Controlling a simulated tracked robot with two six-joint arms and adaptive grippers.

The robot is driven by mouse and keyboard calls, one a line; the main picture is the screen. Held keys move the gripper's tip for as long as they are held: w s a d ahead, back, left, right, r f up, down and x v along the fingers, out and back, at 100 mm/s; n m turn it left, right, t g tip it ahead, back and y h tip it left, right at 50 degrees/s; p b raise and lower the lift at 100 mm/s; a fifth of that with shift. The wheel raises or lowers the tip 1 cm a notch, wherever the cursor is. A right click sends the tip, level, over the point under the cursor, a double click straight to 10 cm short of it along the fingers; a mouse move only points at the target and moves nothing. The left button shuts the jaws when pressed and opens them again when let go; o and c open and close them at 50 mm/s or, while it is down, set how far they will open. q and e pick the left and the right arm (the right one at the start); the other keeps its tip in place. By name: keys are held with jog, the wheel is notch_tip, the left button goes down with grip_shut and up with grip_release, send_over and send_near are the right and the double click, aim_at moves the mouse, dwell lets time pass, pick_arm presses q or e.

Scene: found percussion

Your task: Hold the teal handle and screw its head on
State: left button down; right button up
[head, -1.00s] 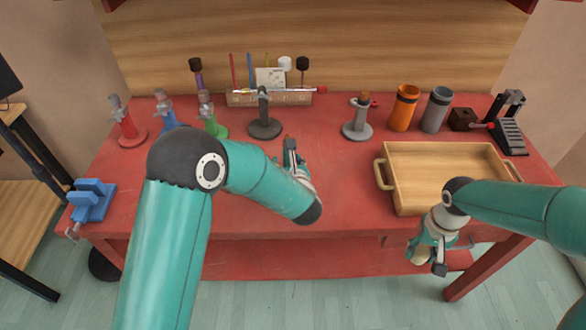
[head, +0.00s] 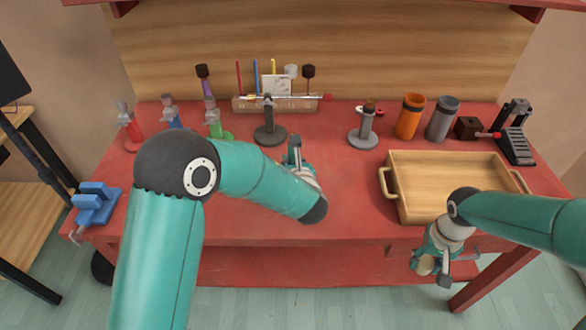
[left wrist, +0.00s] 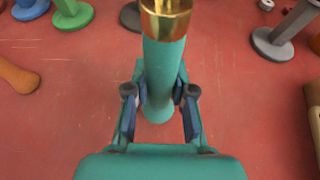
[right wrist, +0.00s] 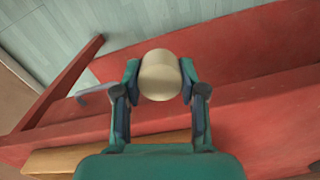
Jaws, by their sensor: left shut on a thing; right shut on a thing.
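The teal handle (left wrist: 163,62) stands between the fingers of my left gripper (left wrist: 160,95), which is shut on it. A gold collar (left wrist: 166,18) caps its near end in the left wrist view. In the head view my left gripper (head: 296,155) is above the middle of the red bench, and my own arm hides most of the handle. My right gripper (right wrist: 160,85) is shut on a cream, rounded head (right wrist: 160,74). In the head view this head (head: 426,265) hangs in front of the bench's front edge, below the tray, well apart from the handle.
A wooden tray (head: 392,205) lies at the right of the red bench (head: 350,215). Upright stands, including a dark one (head: 269,130) and a grey one (head: 365,130), line the back. Orange (head: 411,116) and grey (head: 443,120) cups stand behind the tray. A blue vise (head: 97,203) sits left.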

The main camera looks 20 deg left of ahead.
pick_arm(q)
notch_tip(320, 180, up, 17)
send_over(293, 133)
pick_arm(e)
jog(key=shift+r, duration=0.1)
pick_arm(q)
jog(key=c, duration=1.7)
grip_release()
grip_shut()
